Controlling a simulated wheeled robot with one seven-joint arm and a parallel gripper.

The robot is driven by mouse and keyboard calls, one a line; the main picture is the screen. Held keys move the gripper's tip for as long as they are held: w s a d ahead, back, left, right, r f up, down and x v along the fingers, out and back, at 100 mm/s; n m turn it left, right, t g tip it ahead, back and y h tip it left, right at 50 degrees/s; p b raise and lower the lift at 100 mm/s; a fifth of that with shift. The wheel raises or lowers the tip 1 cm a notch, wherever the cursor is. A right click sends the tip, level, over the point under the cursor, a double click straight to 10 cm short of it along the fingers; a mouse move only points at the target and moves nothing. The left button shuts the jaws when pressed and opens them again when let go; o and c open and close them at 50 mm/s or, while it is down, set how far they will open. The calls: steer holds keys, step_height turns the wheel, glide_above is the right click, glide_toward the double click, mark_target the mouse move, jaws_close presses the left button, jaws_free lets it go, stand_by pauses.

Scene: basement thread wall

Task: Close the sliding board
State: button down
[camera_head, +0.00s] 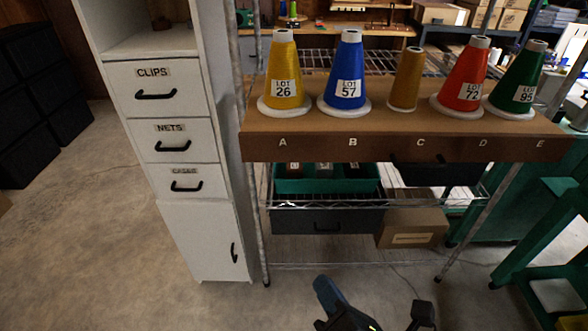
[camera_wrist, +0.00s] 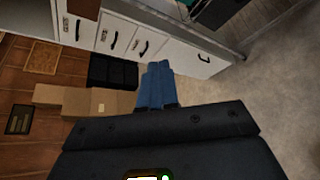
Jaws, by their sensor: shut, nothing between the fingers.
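A brown board (camera_head: 330,147) marked A to E juts out from the wire rack, with a dark handle (camera_head: 418,160) at its front edge near C. It bears several thread cones. I take it to be the sliding board; how far it is pulled out I cannot tell. My gripper (camera_head: 326,290) is low in front of the rack, apart from the board. In the wrist view my gripper (camera_wrist: 159,72) shows blue fingers shut together, with nothing between them. The board cannot be made out clearly in the wrist view.
A white cabinet (camera_head: 200,225) with drawers stands left of the rack. Below the board are a green tray (camera_head: 325,186), a dark drawer (camera_head: 325,221) and a cardboard box (camera_head: 412,228). Green machine legs (camera_head: 545,235) stand at right. Concrete floor (camera_head: 100,250) is clear at left.

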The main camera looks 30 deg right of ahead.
steer(key=w+r+n+h, duration=0.3)
steer(key=w+r+n, duration=0.1)
steer(key=w, duration=0.1)
steer(key=n+t+h, duration=0.1)
steer(key=n+h, duration=0.1)
steer(key=h, duration=0.2)
glide_toward(294, 148)
steer(key=p+x, duration=0.1)
steer(key=x, duration=0.5)
steer(key=shift+w+d, duration=0.25)
steer(key=shift+w, duration=0.1)
